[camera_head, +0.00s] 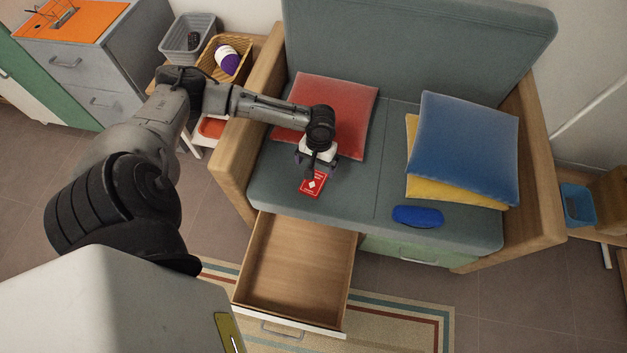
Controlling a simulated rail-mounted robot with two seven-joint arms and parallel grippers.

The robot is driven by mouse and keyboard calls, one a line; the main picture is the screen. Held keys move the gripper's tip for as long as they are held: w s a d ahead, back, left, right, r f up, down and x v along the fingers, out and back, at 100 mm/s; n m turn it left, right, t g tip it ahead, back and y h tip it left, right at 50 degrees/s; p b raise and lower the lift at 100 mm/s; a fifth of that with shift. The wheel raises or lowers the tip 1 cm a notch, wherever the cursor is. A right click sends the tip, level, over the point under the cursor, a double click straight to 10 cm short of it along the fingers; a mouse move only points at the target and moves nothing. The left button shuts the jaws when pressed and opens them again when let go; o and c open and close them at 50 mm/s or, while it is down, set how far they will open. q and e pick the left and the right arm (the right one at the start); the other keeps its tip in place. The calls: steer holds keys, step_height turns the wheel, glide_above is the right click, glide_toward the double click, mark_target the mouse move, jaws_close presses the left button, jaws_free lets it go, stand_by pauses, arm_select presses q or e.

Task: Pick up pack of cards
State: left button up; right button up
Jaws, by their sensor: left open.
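A red pack of cards (312,185) with a white diamond mark lies flat on the grey-green sofa seat, near its front edge. My left gripper (318,170) is over the far side of the pack, pointing down. It is open, and nothing shows held in it. Its fingers are small and dark here, and I cannot tell whether they touch the pack. The far edge of the pack is partly hidden by the gripper. My right gripper is out of view.
A red cushion (355,110) lies behind my left gripper. A blue case (418,216) and blue and yellow cushions (468,145) are to the right. An open, empty drawer (297,268) juts out below the seat. A wooden armrest (240,140) stands left.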

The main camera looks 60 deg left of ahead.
arm_select(q)
steer(key=b, duration=0.2)
glide_above(313, 182)
steer(key=f, duration=0.2)
steer(key=w+f, duration=0.1)
steer(key=f, duration=0.1)
steer(key=shift+a, duration=0.1)
steer(key=shift+s+a+f+b, duration=0.1)
steer(key=shift+f+b, duration=0.55)
steer(key=shift+f, duration=0.15)
steer(key=f+b, duration=0.3)
steer(key=shift+s+f, duration=0.25)
steer(key=shift+s, duration=0.05)
steer(key=shift+c, duration=1.3)
steer(key=c, duration=0.8)
